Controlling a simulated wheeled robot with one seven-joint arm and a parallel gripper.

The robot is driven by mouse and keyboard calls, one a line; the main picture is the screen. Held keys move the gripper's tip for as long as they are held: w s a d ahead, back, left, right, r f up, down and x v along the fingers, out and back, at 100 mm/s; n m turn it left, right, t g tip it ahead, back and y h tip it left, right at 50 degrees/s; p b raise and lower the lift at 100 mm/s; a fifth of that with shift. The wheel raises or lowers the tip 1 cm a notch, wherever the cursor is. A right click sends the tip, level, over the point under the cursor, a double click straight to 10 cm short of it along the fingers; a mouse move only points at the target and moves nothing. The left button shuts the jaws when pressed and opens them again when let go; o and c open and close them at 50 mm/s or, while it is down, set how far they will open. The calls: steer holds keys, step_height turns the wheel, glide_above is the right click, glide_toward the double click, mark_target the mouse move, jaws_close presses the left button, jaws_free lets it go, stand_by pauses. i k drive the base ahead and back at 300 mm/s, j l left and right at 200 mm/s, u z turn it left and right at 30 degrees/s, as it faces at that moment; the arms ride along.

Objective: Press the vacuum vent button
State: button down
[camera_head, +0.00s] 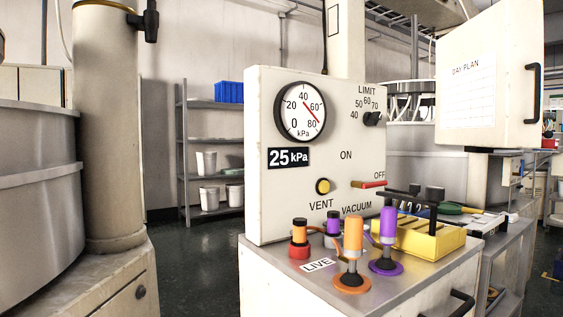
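The red vacuum lever (369,184) lies sideways right of the button, just below OFF. My gripper is not in view.
In front of the panel, a metal top (318,285) carries orange and purple plugs (353,245), a LIVE label and a yellow tray (415,238). A black limit knob (373,119) is at upper right. A steel drum (35,200) and column (110,130) stand left.

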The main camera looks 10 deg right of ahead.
mark_target(324, 188)
steer(key=k+z, duration=0.15)
steer(key=k, duration=0.4)
steer(key=k+l+z, duration=0.2)
steer(key=k, duration=0.35)
steer(key=i+j+z, duration=0.2)
steer(key=j, duration=0.25)
steer(key=j+z, duration=0.15)
steer(key=j, duration=0.3)
steer(key=i+j+z, duration=0.2)
steer(key=j, duration=0.3)
steer(key=j+z, duration=0.15)
steer(key=j, duration=0.3)
